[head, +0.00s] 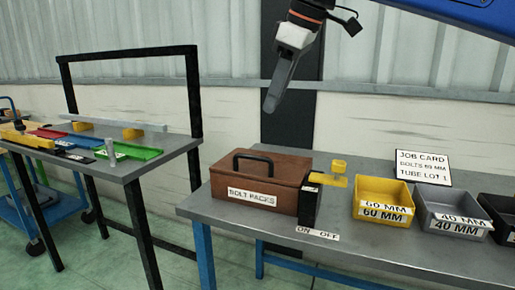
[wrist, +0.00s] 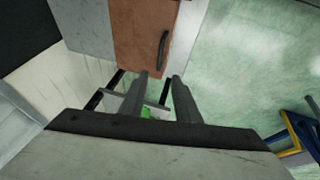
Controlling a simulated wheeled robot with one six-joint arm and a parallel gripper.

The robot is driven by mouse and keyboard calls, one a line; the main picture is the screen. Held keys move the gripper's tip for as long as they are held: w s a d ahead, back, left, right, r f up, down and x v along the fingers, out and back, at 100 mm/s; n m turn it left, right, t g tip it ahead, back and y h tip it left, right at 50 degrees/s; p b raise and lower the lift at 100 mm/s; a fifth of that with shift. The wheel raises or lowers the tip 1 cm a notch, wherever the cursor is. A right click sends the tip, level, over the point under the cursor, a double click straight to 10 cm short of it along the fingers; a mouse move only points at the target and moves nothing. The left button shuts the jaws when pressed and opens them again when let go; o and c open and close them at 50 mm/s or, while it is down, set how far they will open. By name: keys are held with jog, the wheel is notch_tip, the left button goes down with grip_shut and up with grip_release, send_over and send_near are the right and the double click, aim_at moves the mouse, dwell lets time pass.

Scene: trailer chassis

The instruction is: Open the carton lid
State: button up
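The brown carton (head: 228,184) labelled "BOLT PACKS" sits on the grey bench. Its lid (head: 285,166) is down, with a black arched handle (head: 252,157) on top. The carton (wrist: 138,40) and its dark handle (wrist: 163,49) also show in the wrist view, beyond the fingertips. My gripper (head: 270,104) hangs in the air above the carton, apart from it. In the wrist view my gripper (wrist: 160,82) has its two fingers apart with nothing between them. The carton's far side is hidden.
A black post with a yellow lever (head: 328,180) stands against the carton's right side, by an "ON OFF" label. Yellow (head: 384,190) and grey (head: 440,202) bins and a job card (head: 422,168) are further right. A second bench (head: 125,168) with coloured trays stands left, across a gap.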

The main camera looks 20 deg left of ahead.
aim_at(256, 157)
jog(key=x, duration=1.5)
jog(key=shift+f, duration=0.15)
jog(key=shift+c, duration=0.2)
grip_shut()
